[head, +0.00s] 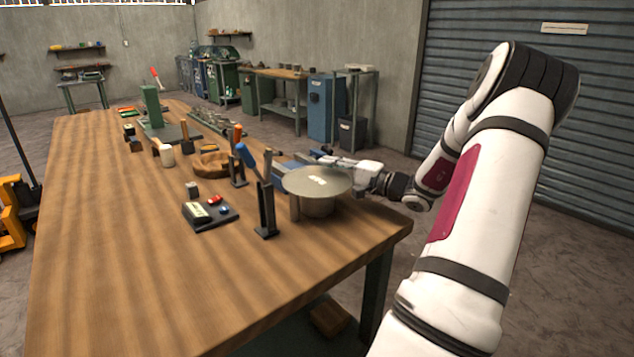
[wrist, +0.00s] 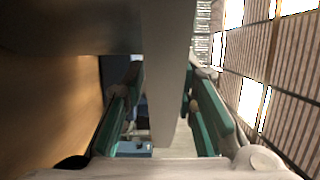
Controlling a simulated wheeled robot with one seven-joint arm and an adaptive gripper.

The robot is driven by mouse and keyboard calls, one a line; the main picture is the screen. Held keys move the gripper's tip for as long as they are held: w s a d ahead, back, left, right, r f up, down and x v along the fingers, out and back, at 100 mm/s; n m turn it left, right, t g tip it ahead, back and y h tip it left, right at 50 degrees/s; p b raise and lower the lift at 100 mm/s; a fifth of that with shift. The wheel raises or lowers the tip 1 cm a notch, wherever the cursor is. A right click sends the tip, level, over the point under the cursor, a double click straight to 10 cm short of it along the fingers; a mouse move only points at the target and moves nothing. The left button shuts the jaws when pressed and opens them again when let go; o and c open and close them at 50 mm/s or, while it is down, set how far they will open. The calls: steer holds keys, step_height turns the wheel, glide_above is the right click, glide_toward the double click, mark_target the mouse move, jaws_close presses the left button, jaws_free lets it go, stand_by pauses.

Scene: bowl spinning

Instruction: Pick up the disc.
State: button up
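The disc (head: 300,186) is a flat grey-beige round plate with small white marks on top. It lies level on a round drum-like support near the table's right edge. My gripper (head: 334,161) is at the disc's far right rim, level with it. In the wrist view the disc's edge (wrist: 168,75) shows as a pale band between the two green finger pads of my gripper (wrist: 162,95). Narrow gaps show beside the band, so the fingers look open around the rim. Contact at the fingertips cannot be told.
The wooden table (head: 120,270) holds a black upright stand (head: 265,210), a small dark tray (head: 210,214) with little parts, a wooden bowl (head: 210,165) and several tools left of the disc. The table's near left part is clear. A shutter door (head: 580,130) stands behind my arm.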

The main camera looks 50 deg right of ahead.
steer(key=shift+w, duration=0.1)
jaws_close()
stand_by(0.3)
